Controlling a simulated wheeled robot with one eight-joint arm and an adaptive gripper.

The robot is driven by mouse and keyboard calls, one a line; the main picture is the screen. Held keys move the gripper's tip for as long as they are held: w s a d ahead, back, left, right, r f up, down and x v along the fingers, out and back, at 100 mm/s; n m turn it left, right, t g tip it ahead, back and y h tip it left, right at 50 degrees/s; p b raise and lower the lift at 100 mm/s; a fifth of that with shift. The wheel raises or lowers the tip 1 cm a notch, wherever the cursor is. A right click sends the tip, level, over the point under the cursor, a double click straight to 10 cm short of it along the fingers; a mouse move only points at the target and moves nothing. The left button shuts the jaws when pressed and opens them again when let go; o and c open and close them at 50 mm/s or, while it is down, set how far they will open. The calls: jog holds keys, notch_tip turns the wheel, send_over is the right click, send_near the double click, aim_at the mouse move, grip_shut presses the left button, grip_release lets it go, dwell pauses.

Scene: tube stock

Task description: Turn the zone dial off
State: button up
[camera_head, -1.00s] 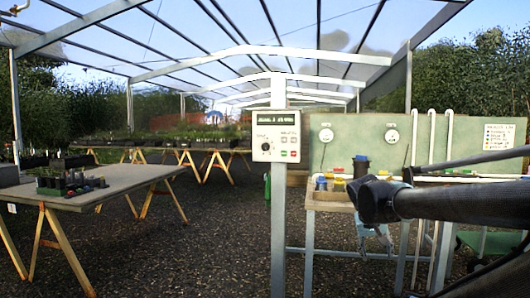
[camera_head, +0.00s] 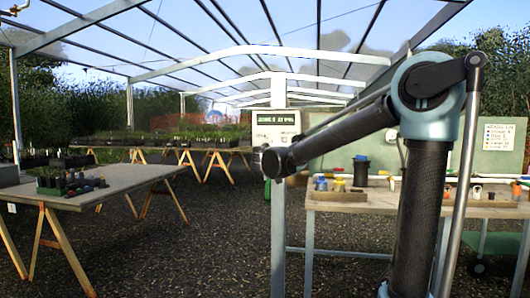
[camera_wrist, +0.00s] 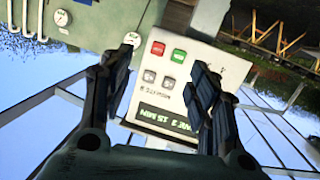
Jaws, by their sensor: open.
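The white control box (camera_wrist: 165,95) is upside down in the wrist view, with a lit display (camera_wrist: 168,118), a red button, a green button and two grey buttons. In the head view the box (camera_head: 272,119) is on a post, its lower part hidden by my arm. The zone dial is not clearly seen: my arm covers its place in the head view, and my right-hand finger seems to cover it in the wrist view. My gripper (camera_wrist: 160,62) is open, its fingers in front of the box face with nothing seen between them. Contact cannot be told.
A workbench (camera_head: 380,203) with pots and fittings is right of the post (camera_head: 278,230). A table (camera_head: 120,183) with seedling pots is at the left. A green board (camera_head: 345,152) stands behind the workbench. The gravel between left table and post is clear.

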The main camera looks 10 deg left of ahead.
jog(key=a+r+t+y, duration=0.2)
jog(key=a+r, duration=0.1)
jog(key=a, duration=0.9)
jog(key=w, duration=1.7)
jog(key=shift+w+d+n, duration=0.3)
jog(key=shift+d+n, duration=0.1)
jog(key=c, duration=1.1)
